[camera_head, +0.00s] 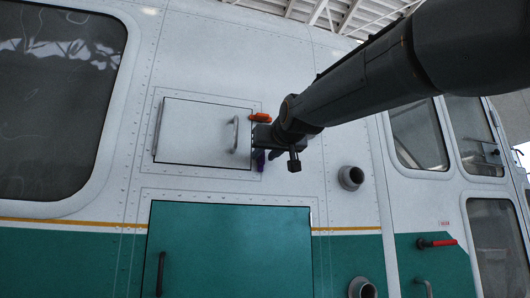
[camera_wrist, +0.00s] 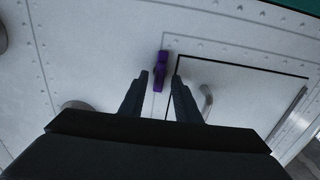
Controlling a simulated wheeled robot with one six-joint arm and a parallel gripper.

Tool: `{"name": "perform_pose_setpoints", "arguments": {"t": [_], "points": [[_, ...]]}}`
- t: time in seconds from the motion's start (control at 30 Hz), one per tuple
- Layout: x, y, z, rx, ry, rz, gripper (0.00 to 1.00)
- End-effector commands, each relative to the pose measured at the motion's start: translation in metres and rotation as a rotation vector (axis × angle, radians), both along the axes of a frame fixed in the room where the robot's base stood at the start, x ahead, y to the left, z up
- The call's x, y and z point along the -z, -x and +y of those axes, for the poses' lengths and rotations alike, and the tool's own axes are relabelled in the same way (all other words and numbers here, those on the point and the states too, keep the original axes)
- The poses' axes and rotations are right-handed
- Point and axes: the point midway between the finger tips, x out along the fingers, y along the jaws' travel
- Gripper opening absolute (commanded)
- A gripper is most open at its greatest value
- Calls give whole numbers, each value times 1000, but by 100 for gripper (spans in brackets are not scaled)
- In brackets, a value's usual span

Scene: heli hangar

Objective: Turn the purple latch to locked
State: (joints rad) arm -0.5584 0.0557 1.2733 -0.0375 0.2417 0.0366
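The purple latch (camera_head: 260,158) shows at the right edge of the small white hatch (camera_head: 199,131), partly hidden behind my arm's end. In the wrist view the purple latch (camera_wrist: 160,70) stands upright against the white wall, beside the hatch edge. My gripper (camera_wrist: 160,76) is open, its two dark fingers pointing at the wall with the latch between the fingertips as seen in the picture. I cannot tell whether the fingers touch it. In the head view my gripper's fingers are mostly hidden.
An orange latch (camera_head: 260,117) sits above the purple one at the hatch's right edge. The hatch has a grey handle (camera_head: 235,134). A round pipe end (camera_head: 351,178) sticks out to the right. Below is a green door (camera_head: 230,250); a red-handled lever (camera_head: 437,243) is far right.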

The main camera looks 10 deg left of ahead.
Motion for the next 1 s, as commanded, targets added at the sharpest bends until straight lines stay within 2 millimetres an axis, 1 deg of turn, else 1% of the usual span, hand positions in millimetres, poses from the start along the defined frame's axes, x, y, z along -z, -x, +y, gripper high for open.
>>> {"name": "perform_pose_setpoints", "arguments": {"t": [0.1,0.27,0.3,0.67,0.87,1.0], "points": [[0,0,0,0,0,0,30],[0,0,0,0,0,0,3],[0,0,0,0,0,0,0],[1,0,0,0,32,-21,0],[2,0,1,-1,124,-77,0],[2,0,1,-1,223,-138,0]]}}
